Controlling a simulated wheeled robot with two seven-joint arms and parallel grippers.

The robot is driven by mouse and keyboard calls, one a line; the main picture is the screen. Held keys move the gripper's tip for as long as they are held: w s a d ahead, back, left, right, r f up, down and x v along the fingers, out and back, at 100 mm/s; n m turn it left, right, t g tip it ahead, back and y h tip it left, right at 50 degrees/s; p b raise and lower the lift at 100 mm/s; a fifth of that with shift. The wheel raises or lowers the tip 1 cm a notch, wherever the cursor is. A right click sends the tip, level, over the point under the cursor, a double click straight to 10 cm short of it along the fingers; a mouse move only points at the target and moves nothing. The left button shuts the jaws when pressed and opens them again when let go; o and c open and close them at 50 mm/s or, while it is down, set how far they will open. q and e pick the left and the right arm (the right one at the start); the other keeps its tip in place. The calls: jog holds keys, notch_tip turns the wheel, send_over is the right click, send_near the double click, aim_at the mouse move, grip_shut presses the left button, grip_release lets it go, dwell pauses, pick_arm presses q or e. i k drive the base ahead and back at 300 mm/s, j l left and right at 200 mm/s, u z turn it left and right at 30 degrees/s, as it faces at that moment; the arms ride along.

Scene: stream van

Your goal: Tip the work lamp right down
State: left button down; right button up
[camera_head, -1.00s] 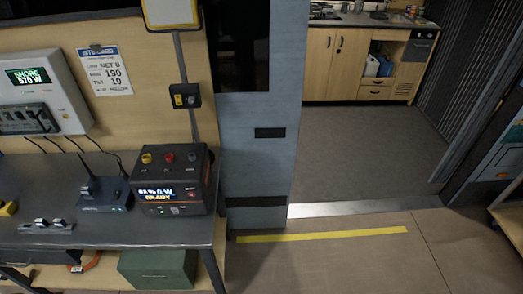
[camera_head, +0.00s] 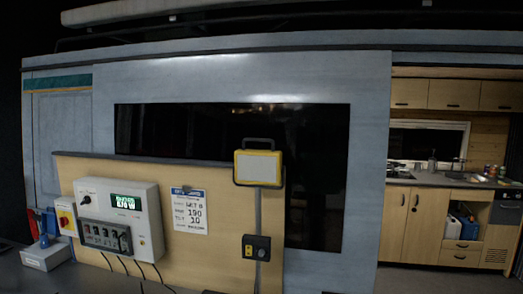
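The work lamp (camera_head: 258,168) has a yellow frame, a pale panel and a dark handle on top. It is mounted at the top of a grey pole (camera_head: 257,217) against the wooden board, and its panel faces me, roughly upright. A small black box (camera_head: 256,247) with a yellow part sits lower on the pole. Neither of my grippers is in the head view.
A white control unit (camera_head: 119,219) with a lit green display and a paper sheet (camera_head: 189,211) are on the wooden board (camera_head: 222,248) left of the lamp. The desk (camera_head: 90,280) runs along the bottom left. A kitchen counter (camera_head: 440,181) stands through the opening at right.

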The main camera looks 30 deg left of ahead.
aim_at(260, 168)
jog(key=j+z, duration=0.4)
jog(key=j, duration=1.1)
